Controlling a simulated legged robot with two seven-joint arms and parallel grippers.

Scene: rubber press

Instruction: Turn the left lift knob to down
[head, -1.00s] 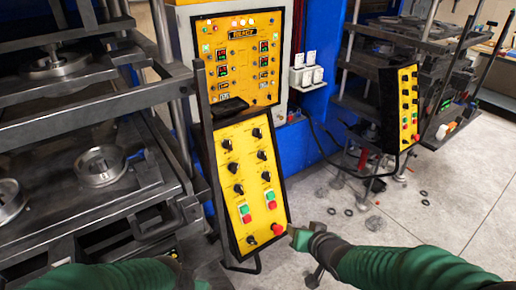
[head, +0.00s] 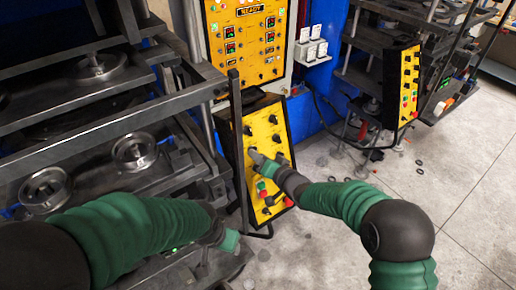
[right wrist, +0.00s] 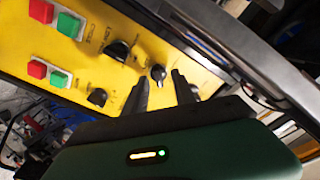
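The tilted yellow control panel (head: 262,138) stands in the middle of the head view, with black knobs in two columns; its labels are too small to read. My right gripper (head: 254,154) is at the panel's left knob column and hides part of it. In the right wrist view, the gripper (right wrist: 160,78) is open, its two dark fingers apart. A small dark knob (right wrist: 158,73) shows between or just beyond the fingertips; contact cannot be told. Two other knobs, one upper (right wrist: 117,50) and one lower (right wrist: 97,97), lie to its left. My left gripper (head: 229,241) hangs low, left of the panel; its fingers are unclear.
Green and red buttons (head: 262,190) sit lower on the panel. An upper yellow panel (head: 243,45) with displays is behind. A dark press with round metal moulds (head: 134,150) fills the left. A second yellow panel (head: 409,85) stands right. The floor at right is mostly clear.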

